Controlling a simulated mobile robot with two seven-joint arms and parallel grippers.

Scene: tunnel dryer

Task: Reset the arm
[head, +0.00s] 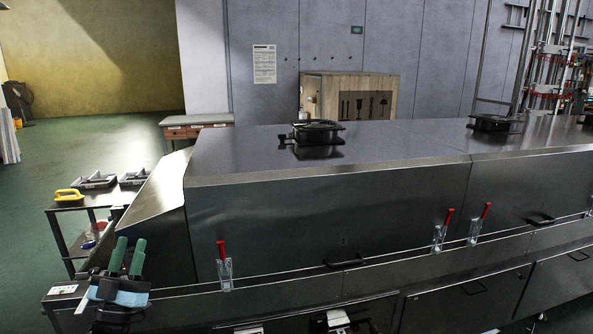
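White-and-black parts show at the bottom edge in the head view, and I take the larger one to be my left gripper (335,321). It is low in front of the steel dryer and cut off by the frame. I cannot tell whether its fingers are open or shut, and I see nothing clearly held. I cannot make out my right gripper. The steel tunnel dryer (330,225) fills the middle and right, with its hood panels down. Red-handled latches (221,250) stand along its front seam.
Green-handled tools (118,257) stand upright at the dryer's left end. A side table (60,208) carries a yellow-handled item (68,195) and dark trays (97,181). Green floor (95,135) is open at the far left.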

